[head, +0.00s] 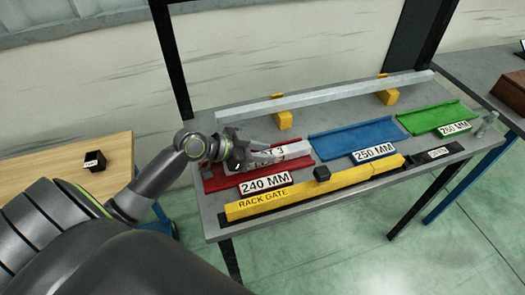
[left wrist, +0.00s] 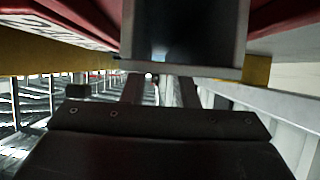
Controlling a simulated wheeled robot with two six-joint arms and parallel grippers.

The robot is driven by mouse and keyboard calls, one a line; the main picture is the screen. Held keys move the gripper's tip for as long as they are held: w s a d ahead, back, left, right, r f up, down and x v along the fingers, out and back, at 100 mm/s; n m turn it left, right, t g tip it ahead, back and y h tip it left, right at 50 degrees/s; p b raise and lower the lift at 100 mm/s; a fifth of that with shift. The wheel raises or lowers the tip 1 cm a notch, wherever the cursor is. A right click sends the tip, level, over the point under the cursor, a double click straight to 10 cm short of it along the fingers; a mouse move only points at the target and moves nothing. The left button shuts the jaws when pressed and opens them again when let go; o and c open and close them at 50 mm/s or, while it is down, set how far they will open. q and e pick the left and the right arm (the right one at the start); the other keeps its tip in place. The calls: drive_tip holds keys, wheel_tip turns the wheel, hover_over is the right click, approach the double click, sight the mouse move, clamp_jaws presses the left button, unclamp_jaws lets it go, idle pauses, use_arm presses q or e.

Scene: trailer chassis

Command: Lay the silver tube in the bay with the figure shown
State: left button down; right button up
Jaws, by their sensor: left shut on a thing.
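My left gripper (head: 262,157) is over the red bay and is shut on a short silver tube (head: 296,148). A partly hidden label ending in "3" shows beside the jaws. In the left wrist view the silver tube (left wrist: 242,35) shows as a square, hollow end close to the jaws. The red bay (head: 212,183) carries a "240 MM" plate (head: 265,182). I cannot tell whether the tube touches its floor. The blue bay (head: 350,139) reads "250 MM", and the green bay (head: 430,117) reads "260 MM". My right gripper is not in view.
A long silver bar (head: 340,93) rests on two yellow blocks (head: 283,120) behind the bays. A yellow "RACK GATE" bar (head: 290,198) with a black block (head: 322,173) lies along the front. A wooden table (head: 75,150) stands at left.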

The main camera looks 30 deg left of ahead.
use_arm(q)
drive_tip(key=shift+f, duration=0.15)
drive_tip(key=c, duration=1.5)
unclamp_jaws()
drive_tip(key=o, duration=0.4)
drive_tip(key=shift+c, duration=0.2)
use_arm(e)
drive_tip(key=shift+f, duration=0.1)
